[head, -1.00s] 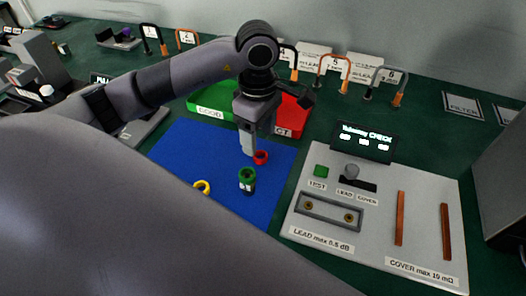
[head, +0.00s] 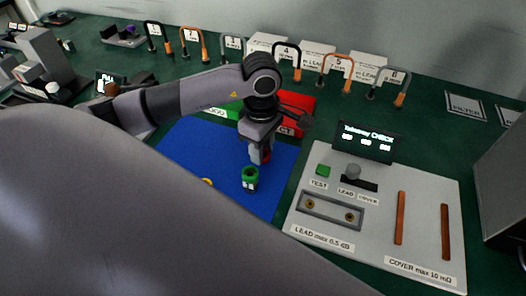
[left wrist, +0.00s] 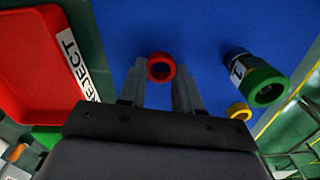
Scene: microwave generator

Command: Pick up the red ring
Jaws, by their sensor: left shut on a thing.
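The red ring (left wrist: 161,68) sits between the two fingertips of my left gripper (left wrist: 160,82) in the left wrist view, over the blue mat (left wrist: 205,20). In the head view my left gripper (head: 260,156) points down at the mat, with part of the red ring (head: 267,156) showing at its fingertips. The gripper is shut on the ring. The fingers partly hide the ring in the head view. I cannot tell whether the ring still touches the mat. My right gripper is not in view.
A green ring (left wrist: 264,86) on a dark labelled cylinder stands close by, with a yellow ring (left wrist: 239,111) near it. The red reject tray (left wrist: 35,70) lies behind my gripper in the head view. A grey test panel (head: 385,220) is to the right.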

